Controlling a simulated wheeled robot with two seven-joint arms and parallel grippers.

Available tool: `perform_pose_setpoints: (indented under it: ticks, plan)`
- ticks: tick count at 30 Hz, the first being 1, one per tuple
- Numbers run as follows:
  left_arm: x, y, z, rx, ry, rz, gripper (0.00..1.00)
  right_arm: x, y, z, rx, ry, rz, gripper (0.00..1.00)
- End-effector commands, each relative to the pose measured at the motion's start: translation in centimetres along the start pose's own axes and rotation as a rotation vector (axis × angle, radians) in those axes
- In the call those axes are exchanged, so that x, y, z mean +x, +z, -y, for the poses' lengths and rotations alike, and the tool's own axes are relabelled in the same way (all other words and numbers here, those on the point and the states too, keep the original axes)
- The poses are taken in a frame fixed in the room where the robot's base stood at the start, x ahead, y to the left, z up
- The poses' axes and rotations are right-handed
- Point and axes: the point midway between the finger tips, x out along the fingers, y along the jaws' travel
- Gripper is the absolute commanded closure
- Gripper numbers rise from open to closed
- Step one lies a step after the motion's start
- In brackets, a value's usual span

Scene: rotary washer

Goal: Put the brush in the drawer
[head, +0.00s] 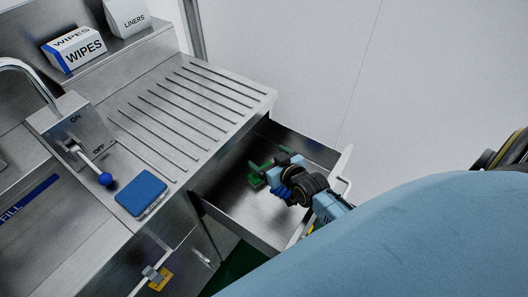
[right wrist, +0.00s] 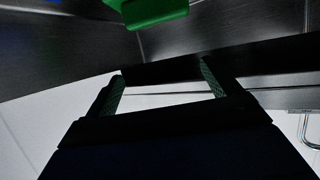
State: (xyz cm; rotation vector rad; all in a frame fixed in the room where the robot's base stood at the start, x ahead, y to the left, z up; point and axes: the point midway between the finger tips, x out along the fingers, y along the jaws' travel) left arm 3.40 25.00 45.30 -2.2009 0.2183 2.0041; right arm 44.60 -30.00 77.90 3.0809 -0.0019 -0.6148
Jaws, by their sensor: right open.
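The green brush (head: 256,180) is inside the open drawer (head: 236,205), near its back wall; its full shape is partly hidden by my gripper. My right gripper (head: 277,171) is over the drawer, beside the brush in the head view. In the right wrist view, my right gripper (right wrist: 165,82) has its two fingers apart with nothing between them. The green brush (right wrist: 155,10) shows at the top edge there, beyond the fingertips and apart from them. I cannot tell from the head view how high the gripper is above the drawer floor. My left gripper is not in view.
The drawer's front panel with a handle (head: 346,186) stands on the right. A steel counter (head: 215,85) with drain ridges is above the drawer. A blue pad (head: 141,192), a blue-knobbed lever (head: 105,179), a wipes box (head: 75,50) and a liners box (head: 127,17) are left.

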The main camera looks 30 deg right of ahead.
Motion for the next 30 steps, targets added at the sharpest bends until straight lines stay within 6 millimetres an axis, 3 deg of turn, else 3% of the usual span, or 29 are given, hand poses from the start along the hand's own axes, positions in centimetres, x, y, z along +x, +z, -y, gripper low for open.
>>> perform_pose_setpoints:
  ticks: [3, 9, 22, 30]
  plan:
    - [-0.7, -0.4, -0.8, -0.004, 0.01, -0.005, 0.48, -2.1, -0.1, 0.0, -0.001, 0.0, 0.001, 0.1]
    - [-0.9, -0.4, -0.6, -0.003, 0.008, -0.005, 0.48, -3.8, -0.1, 0.0, 0.0, 0.0, -0.001, 0.1]
    - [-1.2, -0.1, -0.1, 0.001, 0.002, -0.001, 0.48, -4.1, -0.4, 0.0, 0.0, 0.0, -0.002, 0.1]
    - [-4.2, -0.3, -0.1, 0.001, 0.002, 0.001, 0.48, -5.2, -3.1, 0.0, 0.0, -0.001, 0.0, 0.1]
